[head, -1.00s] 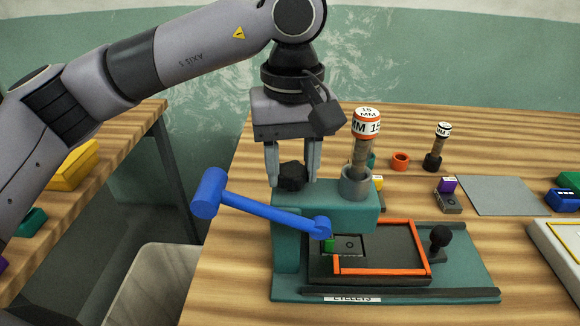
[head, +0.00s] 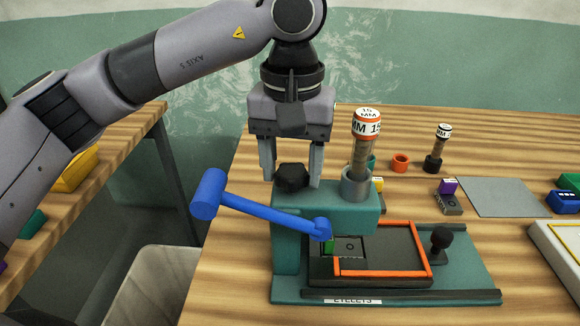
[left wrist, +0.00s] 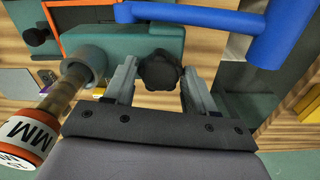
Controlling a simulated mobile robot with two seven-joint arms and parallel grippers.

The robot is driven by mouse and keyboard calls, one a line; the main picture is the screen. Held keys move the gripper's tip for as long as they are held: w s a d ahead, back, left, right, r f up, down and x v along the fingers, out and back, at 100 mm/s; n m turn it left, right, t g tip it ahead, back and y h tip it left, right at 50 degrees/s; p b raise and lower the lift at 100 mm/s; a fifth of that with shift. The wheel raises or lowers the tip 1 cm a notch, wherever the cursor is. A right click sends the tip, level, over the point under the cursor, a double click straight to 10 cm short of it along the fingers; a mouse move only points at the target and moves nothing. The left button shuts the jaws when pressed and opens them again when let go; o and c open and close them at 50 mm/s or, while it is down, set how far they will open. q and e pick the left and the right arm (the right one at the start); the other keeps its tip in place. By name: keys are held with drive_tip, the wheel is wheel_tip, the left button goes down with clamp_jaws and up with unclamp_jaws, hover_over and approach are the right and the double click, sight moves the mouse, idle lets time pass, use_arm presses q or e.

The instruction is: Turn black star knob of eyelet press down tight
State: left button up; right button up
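The teal eyelet press (head: 330,205) stands on the wooden bench, with its black star knob (head: 291,178) on top at the left end. My left gripper (head: 291,176) points straight down over the knob. Its fingers are open, one on each side of the knob. The left wrist view also shows the star knob (left wrist: 160,70) between the two fingertips, with small gaps and no clear contact. How tight the knob sits cannot be seen. My right gripper is in neither view.
A blue lever handle (head: 262,212) sticks out left from the press. A labelled tube (head: 362,140) stands in a grey collar close right of my gripper. An orange frame (head: 380,272) lies on the press base. A grey sheet (head: 497,196) lies farther right.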

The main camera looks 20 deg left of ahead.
sight(292, 171)
use_arm(q)
drive_tip(key=shift+o, duration=0.6)
drive_tip(key=shift+r+p, duration=1.05)
drive_tip(key=shift+r, duration=0.5)
drive_tip(key=shift+f, duration=0.1)
drive_tip(key=shift+n+b, duration=0.3)
drive_tip(key=shift+n, duration=0.5)
drive_tip(key=n, duration=0.6)
drive_tip(key=shift+b, duration=0.4)
drive_tip(key=n, duration=0.5)
drive_tip(key=shift+b, duration=0.3)
drive_tip(key=n, duration=0.4)
drive_tip(key=shift+n, duration=0.3)
